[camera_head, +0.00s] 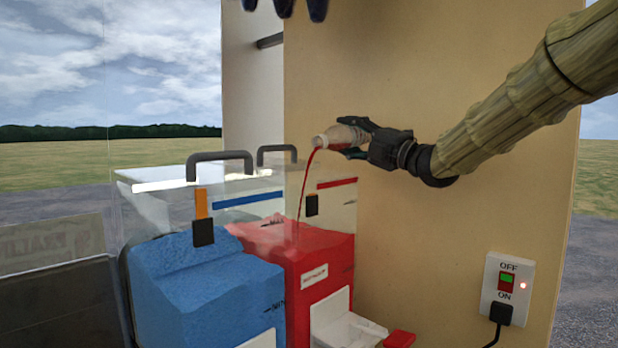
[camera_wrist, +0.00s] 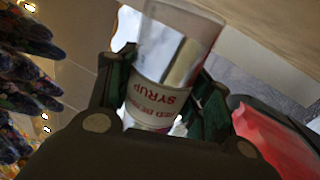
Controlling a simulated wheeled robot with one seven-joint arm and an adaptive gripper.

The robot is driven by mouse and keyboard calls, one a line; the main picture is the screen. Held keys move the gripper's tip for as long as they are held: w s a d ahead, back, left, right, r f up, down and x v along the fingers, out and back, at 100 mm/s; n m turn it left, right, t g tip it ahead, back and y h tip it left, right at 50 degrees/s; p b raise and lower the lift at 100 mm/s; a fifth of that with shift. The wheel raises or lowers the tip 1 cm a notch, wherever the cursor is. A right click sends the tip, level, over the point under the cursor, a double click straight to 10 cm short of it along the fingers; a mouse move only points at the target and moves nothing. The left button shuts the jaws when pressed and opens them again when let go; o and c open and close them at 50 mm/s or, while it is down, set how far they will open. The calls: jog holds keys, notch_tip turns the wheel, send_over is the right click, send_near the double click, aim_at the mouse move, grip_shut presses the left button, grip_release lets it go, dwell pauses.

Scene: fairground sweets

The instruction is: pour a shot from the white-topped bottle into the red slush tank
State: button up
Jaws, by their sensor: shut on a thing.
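My gripper (camera_head: 356,138) is shut on a clear bottle (camera_head: 336,137) and holds it high, right of and above the tanks. The bottle lies tipped with its mouth to the left. A thin red stream (camera_head: 304,185) runs from the mouth down to the red slush (camera_head: 300,242) in the red tank (camera_head: 330,210). In the wrist view the bottle (camera_wrist: 178,45) sits between both fingers of my gripper (camera_wrist: 165,95), its label reading "SYRUP" upside down. I cannot tell how the red tank's lid stands.
A blue slush tank (camera_head: 205,290) stands left of the red one. Dark handles (camera_head: 220,157) rise above the tanks. A tan wall (camera_head: 450,90) stands behind, with a switch box (camera_head: 506,287) at lower right.

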jog(key=shift+r, duration=0.1)
jog(key=shift+r+m+p, duration=0.15)
jog(key=shift+m+p, duration=0.25)
jog(key=shift+p, duration=0.45)
jog(key=shift+w+d+m+h+p, duration=0.1)
jog(key=shift+m+h+p, duration=0.25)
jog(key=shift+p, duration=0.45)
jog(key=shift+d+m+t+p, duration=0.1)
jog(key=shift+m+t+p, duration=0.3)
jog(key=shift+m+p, duration=0.55)
jog(key=shift+f, duration=0.5)
jog(key=shift+r+m+h+p, duration=0.15)
jog(key=shift+m+h+p, duration=0.3)
jog(key=shift+p, duration=0.5)
jog(key=shift+w+m+t+p, duration=0.1)
jog(key=shift+m+t+p, duration=0.2)
jog(key=shift+m+p, duration=0.3)
